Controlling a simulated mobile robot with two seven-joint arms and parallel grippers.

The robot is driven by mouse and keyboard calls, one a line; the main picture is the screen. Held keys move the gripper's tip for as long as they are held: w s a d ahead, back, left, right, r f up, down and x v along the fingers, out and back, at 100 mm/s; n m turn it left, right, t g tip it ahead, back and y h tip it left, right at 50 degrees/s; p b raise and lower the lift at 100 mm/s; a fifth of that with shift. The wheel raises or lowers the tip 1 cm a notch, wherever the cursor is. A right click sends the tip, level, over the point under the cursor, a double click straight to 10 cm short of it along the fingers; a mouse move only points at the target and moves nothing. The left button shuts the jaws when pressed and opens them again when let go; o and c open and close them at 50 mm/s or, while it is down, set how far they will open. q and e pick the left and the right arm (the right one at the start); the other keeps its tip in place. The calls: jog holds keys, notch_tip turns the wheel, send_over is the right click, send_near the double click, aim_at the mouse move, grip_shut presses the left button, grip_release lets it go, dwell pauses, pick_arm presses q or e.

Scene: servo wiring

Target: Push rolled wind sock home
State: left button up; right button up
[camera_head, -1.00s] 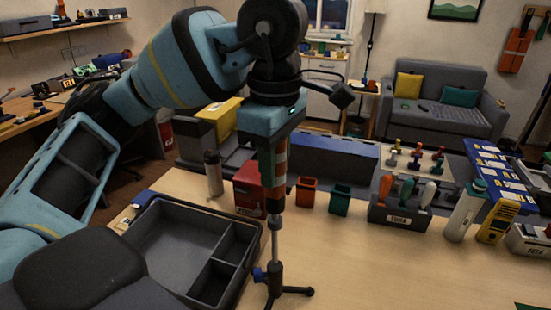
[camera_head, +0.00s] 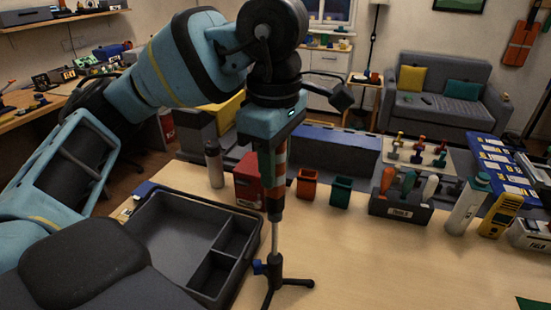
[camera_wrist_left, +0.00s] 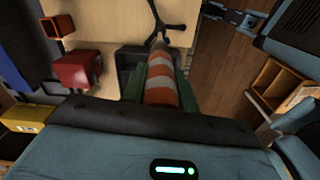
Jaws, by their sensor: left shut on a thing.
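The rolled wind sock, striped orange and white, is held upright in my left gripper (camera_head: 270,165). It shows between the gripper's green fingers in the left wrist view (camera_wrist_left: 162,80). The gripper is shut around it, and the fingers hide part of it in the head view. Below its dark lower end a thin silver rod (camera_head: 275,238) runs down to a small black tripod stand (camera_head: 277,284) with a blue knob. The rod lines up with the stand's socket. How deep it sits there I cannot tell. My right gripper is not in view.
A grey compartment tray (camera_head: 170,240) stands close to the left of the stand. A red box (camera_head: 247,180), an orange bin (camera_head: 308,185) and a green bin (camera_head: 340,190) stand behind. A tool holder (camera_head: 398,210) is farther right. The table's front right is clear.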

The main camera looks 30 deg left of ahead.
pick_arm(q)
jog(key=shift+f, duration=0.55)
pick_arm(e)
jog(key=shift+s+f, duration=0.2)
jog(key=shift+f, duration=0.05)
pick_arm(q)
jog(key=o, duration=1)
notch_tip(320, 180, up, 7)
jog(key=shift+r+p, duration=0.1)
jog(key=shift+p, duration=0.25)
jog(key=shift+r, duration=0.35)
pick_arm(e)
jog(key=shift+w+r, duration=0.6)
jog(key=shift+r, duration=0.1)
